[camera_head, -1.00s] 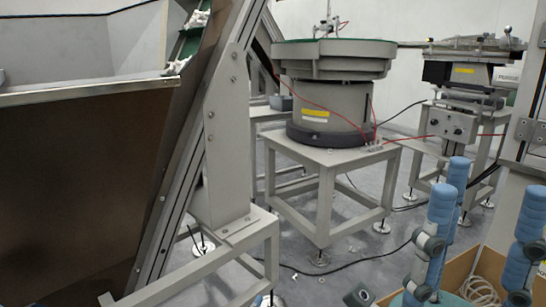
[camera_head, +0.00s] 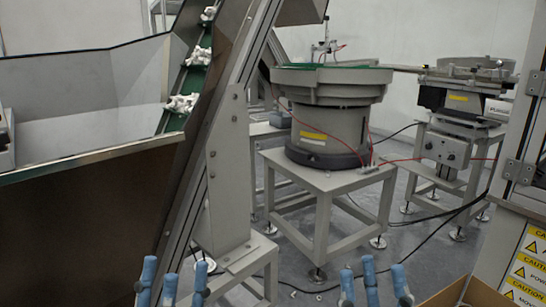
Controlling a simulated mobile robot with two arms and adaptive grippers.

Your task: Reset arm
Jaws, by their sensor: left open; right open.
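My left gripper (camera_head: 172,277) shows at the bottom edge, left of the middle, with blue fingers pointing up, spread apart and empty. My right gripper (camera_head: 374,277) shows at the bottom edge, right of the middle, also with its blue fingers up, apart and empty. Only the fingers are in view; the rest of both arms is below the picture. Neither gripper appears to touch anything.
A hopper (camera_head: 80,162) with a sloping conveyor (camera_head: 187,75) carrying white parts stands at left. A bowl feeder (camera_head: 330,90) sits on a grey stand behind. A cardboard box (camera_head: 455,293) is at bottom right, beside a cabinet with yellow warning labels (camera_head: 528,268).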

